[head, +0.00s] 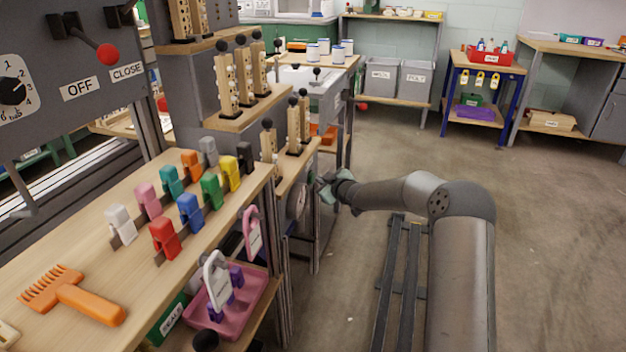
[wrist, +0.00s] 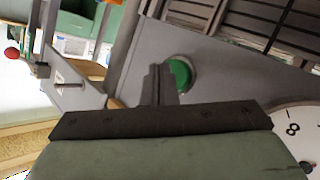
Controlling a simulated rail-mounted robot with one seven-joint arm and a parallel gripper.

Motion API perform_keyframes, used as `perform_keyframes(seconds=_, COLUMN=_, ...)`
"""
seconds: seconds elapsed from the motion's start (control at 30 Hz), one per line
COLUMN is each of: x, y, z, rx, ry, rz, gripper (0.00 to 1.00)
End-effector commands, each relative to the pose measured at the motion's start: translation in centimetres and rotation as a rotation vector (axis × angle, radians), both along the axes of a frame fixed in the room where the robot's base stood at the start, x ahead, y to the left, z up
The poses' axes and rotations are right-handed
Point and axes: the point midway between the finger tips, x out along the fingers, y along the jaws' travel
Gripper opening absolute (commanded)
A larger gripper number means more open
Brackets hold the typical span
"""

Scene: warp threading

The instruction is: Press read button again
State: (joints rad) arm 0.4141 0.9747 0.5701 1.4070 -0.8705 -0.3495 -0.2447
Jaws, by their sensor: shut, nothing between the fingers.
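A round green button (wrist: 183,74) sits on a grey panel (wrist: 215,60) in the wrist view; I see no label on it. My gripper (wrist: 160,72) is shut and empty. Its fingertips appear just left of the button and overlap its left edge in the picture; I cannot tell whether they touch it. In the head view my gripper (head: 326,190) is at the end of the outstretched arm, beside the grey cabinet under the wooden shelves. The button is hidden in the head view.
A white dial (wrist: 295,135) with black numerals is at the lower right of the wrist view. In the head view, a wooden bench (head: 95,225) with coloured clips and an orange comb (head: 75,295) stands left. The floor (head: 550,220) to the right is clear.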

Motion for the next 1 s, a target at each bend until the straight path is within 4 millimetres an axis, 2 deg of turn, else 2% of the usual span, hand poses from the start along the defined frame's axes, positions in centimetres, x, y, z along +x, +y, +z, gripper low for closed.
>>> perform_keyframes(seconds=1.0, x=0.36, y=0.82, z=0.02, rx=-0.001, ry=0.000, rz=0.000, gripper=0.00)
